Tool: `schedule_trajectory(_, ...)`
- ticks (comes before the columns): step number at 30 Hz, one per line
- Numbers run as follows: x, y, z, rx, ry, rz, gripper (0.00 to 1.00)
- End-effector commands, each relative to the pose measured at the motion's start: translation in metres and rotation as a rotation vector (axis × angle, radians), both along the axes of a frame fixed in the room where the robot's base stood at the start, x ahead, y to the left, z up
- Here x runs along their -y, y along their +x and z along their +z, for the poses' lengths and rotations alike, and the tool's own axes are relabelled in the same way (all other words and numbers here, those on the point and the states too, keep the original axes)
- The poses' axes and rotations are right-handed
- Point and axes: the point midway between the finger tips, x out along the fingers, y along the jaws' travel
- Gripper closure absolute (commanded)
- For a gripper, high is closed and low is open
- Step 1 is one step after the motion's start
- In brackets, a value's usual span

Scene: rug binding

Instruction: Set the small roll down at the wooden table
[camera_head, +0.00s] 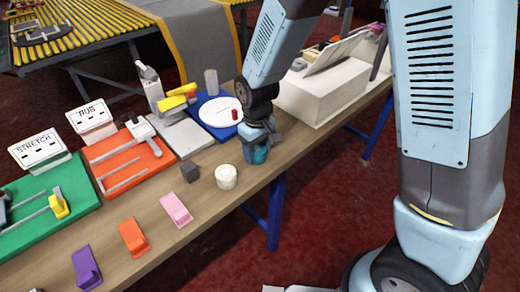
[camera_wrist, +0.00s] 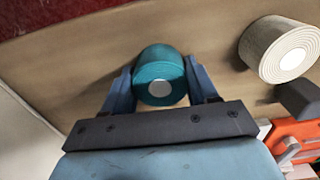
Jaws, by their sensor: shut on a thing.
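The small roll is teal with a white core and sits between the fingers of my gripper (camera_wrist: 160,100) in the wrist view, where the teal roll (camera_wrist: 161,70) shows clearly. In the head view the teal roll (camera_head: 259,155) is low at the front edge of the wooden table (camera_head: 190,240), partly hidden by my gripper (camera_head: 258,150). My gripper is shut on it, pointing down at the table. Whether the roll touches the tabletop I cannot tell. A cream roll (camera_head: 226,177) stands on the table to its left, apart from it; it also shows in the wrist view (camera_wrist: 283,50).
A dark grey cube (camera_head: 190,172) lies left of the cream roll. Pink (camera_head: 176,210), orange (camera_head: 134,237) and purple (camera_head: 87,268) blocks line the front. Behind are an orange board (camera_head: 128,160), a blue board with a white disc (camera_head: 219,112), and a white box (camera_head: 322,95) at right.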

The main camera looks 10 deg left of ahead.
Motion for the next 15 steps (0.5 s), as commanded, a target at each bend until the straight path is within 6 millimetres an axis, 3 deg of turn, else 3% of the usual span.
schedule_trajectory(9, 0.0002, -0.0001, -0.0007, -0.001, -0.001, 0.0, 0.16)
schedule_trajectory(15, 0.0003, 0.0, -0.0006, -0.001, -0.001, -0.001, 0.16)
